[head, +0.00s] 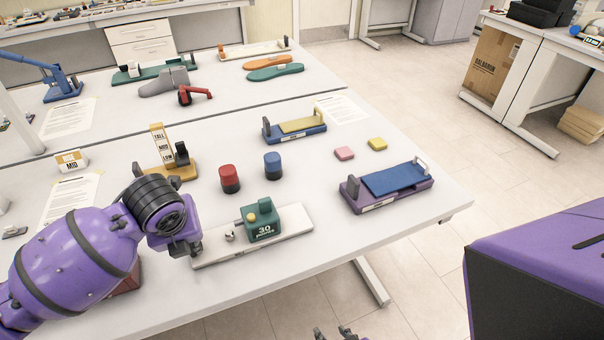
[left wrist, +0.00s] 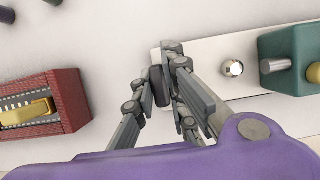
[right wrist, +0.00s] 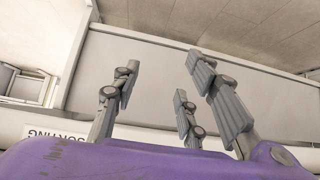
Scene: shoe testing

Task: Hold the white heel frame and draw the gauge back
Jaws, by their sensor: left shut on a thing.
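The white heel frame (head: 290,222) is a long flat white base on the table. It carries a green gauge block (head: 262,221) marked 30 with a yellow knob, and a small shiny metal knob (head: 230,236). The frame also shows in the left wrist view (left wrist: 205,58), with the gauge block (left wrist: 290,50) at right. My left gripper (left wrist: 165,80) is shut on the frame's left end, around a dark upright part there. The gripper and arm hide much of this end in the head view. My right gripper (right wrist: 165,95) is open and empty, away from the frame beyond the table's front edge.
A red box with a yellow slider (left wrist: 35,105) sits left of my left gripper. Red (head: 229,178) and blue (head: 272,165) cylinders stand behind the frame. A purple-based stand with a blue pad (head: 395,179) lies to the right.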

